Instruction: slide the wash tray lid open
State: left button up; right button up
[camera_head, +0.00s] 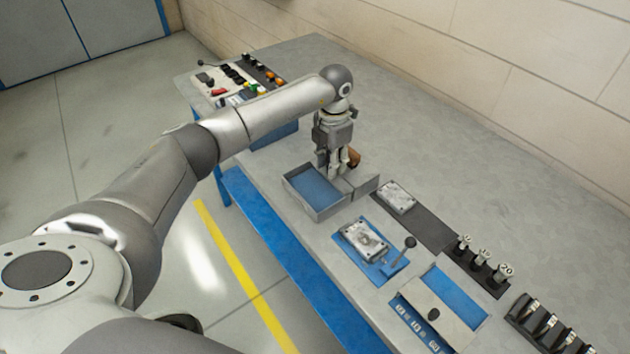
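An open-topped grey tray with a blue inside (316,187), which looks like the wash tray, stands on the bench in the middle of the view. A flat grey panel (364,188), perhaps its lid, lies at its right end. My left gripper (333,174) points down at the tray's far right side, close to a brown piece (354,157) partly behind it. I cannot tell whether the gripper touches the tray, panel or brown piece. Its fingers are too small to tell open from shut. My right gripper is not in view.
A metal block sits on a blue fixture with a black-knobbed lever (409,243). Another metal plate (397,196) lies on a dark mat. A knobbed grey cover (433,314) partly covers a blue box. Weights (483,257) and a control panel (222,95) are on the bench. The bench's back is clear.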

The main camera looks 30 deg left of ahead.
pick_arm(q)
jog(key=shift+r+p, duration=1.95)
jog(key=shift+r, duration=1.45)
jog(key=shift+f, duration=0.1)
